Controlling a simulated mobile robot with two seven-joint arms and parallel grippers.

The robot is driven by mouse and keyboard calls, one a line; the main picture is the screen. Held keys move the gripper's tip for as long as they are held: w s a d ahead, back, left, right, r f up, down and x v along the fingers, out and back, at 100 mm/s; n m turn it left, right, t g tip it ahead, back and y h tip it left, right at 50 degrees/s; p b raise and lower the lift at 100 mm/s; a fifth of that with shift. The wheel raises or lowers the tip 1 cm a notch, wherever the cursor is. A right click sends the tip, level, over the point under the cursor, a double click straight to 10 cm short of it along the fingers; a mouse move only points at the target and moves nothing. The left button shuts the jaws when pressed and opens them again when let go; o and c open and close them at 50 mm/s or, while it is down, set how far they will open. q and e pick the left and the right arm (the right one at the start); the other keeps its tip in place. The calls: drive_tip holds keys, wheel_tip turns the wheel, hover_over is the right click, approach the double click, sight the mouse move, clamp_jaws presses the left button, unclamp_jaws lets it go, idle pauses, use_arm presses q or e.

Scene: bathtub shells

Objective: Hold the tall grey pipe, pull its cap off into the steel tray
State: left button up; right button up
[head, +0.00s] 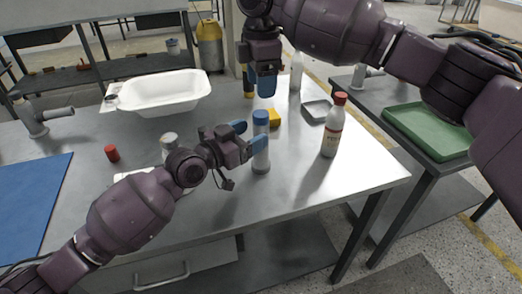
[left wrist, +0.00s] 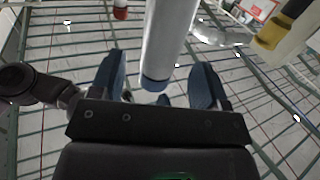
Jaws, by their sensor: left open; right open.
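The tall grey pipe (head: 261,157) stands upright on the steel table in the head view, with a blue cap (head: 261,118) on its top. My left gripper (head: 245,141) is open at the pipe's left side, with its fingers pointing toward it. In the left wrist view the grey pipe (left wrist: 167,40) shows between and beyond the open blue fingers (left wrist: 158,85); contact cannot be told. My right gripper (head: 264,88) is open and empty, pointing down, above and behind the cap. The small steel tray (head: 317,112) lies to the right, behind the bottle.
A white bottle with a red cap (head: 331,130) stands right of the pipe. A white basin (head: 165,92) is at back left, a red cylinder (head: 112,153) at left. The front right tabletop is clear.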

sight(255, 132)
use_arm(q)
drive_tip(key=shift+x, duration=1.85)
